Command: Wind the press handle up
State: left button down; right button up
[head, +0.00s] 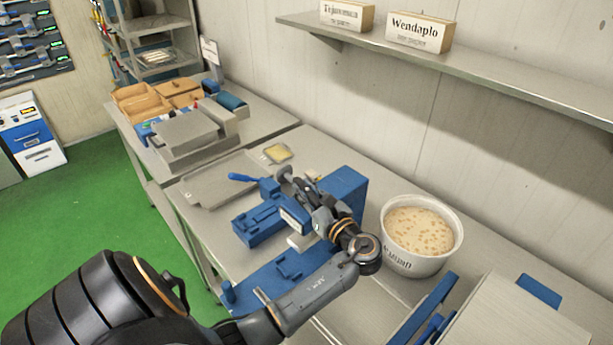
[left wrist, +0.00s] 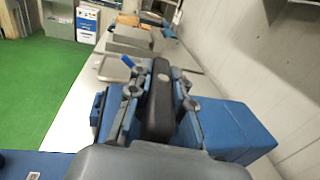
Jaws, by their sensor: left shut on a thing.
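The blue press (head: 343,190) stands on the bench near the middle of the head view. Its blue-tipped handle (head: 243,177) sticks out to the left beside my left gripper (head: 286,178). My left gripper is at the press and shut on the press handle; its fingers hide the exact contact. In the left wrist view, a dark bar (left wrist: 160,95) lies between the two fingers, and the blue handle tip (left wrist: 127,61) shows beyond the left finger. My right gripper is not in view.
A white tub (head: 397,262) of nougat mix stands right of the press, close to my left wrist. A grey tray (head: 205,187) lies to its left. A wall shelf (head: 480,67) holds name signs. Blue parts (head: 425,312) lie at the front right.

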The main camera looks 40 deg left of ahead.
pick_arm(q)
jog(key=n+g, duration=0.2)
jog(key=g, duration=0.2)
jog(key=shift+n+y, duration=0.3)
jog(key=shift+n, duration=0.1)
jog(key=n+g, duration=0.1)
jog(key=g, duration=0.1)
jog(key=n+g, duration=0.1)
jog(key=g, duration=0.1)
jog(key=shift+s+f+n+g+b, duration=0.1)
jog(key=shift+s+n+g+b, duration=0.05)
jog(key=shift+n+g+b, duration=0.25)
jog(key=n+g+h+b, duration=0.1)
jog(key=g, duration=0.1)
jog(key=n+g+h+b, duration=0.1)
jog(key=g, duration=0.1)
jog(key=shift+s+d+f+n, duration=0.1)
jog(key=shift+s+f+n, duration=0.05)
jog(key=shift+n, duration=0.25)
jog(key=shift+s+n+g+h+b, duration=0.1)
jog(key=shift+n+g+h+b, duration=0.75)
jog(key=shift+g, duration=0.35)
jog(key=c, duration=1.2)
grip_release()
jog(key=shift+r, duration=0.2)
